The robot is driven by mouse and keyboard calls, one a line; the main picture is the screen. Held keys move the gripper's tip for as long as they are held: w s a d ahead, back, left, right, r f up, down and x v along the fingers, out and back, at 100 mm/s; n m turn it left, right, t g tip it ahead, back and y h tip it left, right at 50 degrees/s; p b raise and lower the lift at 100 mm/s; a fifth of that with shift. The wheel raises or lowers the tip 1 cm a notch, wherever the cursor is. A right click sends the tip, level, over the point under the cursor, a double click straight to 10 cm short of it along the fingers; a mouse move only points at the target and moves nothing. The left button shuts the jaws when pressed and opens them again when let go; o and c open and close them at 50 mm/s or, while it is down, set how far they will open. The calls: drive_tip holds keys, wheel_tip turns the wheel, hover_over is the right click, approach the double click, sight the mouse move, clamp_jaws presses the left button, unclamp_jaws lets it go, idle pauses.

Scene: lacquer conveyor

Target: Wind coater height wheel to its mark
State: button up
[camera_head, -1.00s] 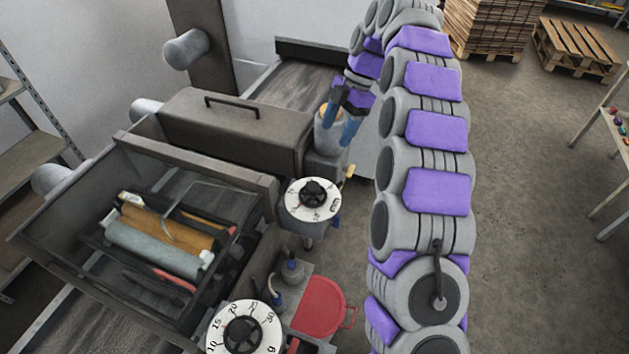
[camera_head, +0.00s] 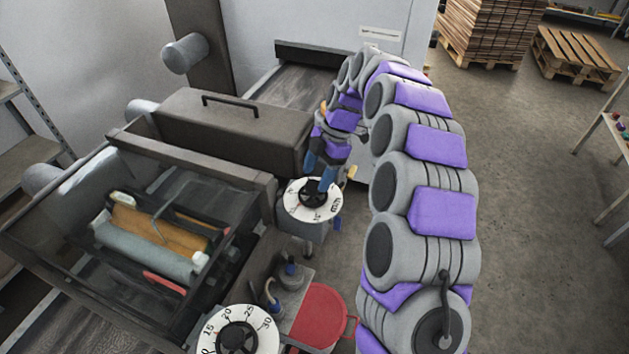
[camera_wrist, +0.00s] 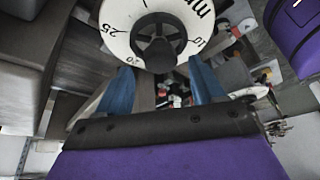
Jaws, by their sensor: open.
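A white dial wheel with a black spoked hub (camera_head: 297,207) sits on the near side of the dark coater housing. In the wrist view the dial (camera_wrist: 118,42) shows numbers such as 25, 20 and 10, and "mm" lettering. My gripper (camera_head: 318,172) is just above this wheel, pointing down. Its blue fingers (camera_wrist: 160,68) are apart, with the black hub knob beyond their tips; I cannot tell whether they touch it. A second white dial wheel (camera_head: 262,322), numbered 15 to 30, stands lower in the head view, partly cut off. No target mark is clearly readable.
A lidded housing with a handle (camera_head: 235,125) stands behind the wheel. An open trough with rollers (camera_head: 160,232) lies left. A red round lid (camera_head: 318,312) and a small grey can (camera_head: 291,276) are nearby. Pallets (camera_head: 575,55) stand far off on open floor.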

drive_tip(key=shift+x, duration=1.25)
drive_tip(key=shift+c, duration=0.3)
drive_tip(key=c, duration=1)
drive_tip(key=shift+o, duration=0.2)
drive_tip(key=shift+r+m, duration=0.1)
drive_tip(key=shift+m, duration=0.2)
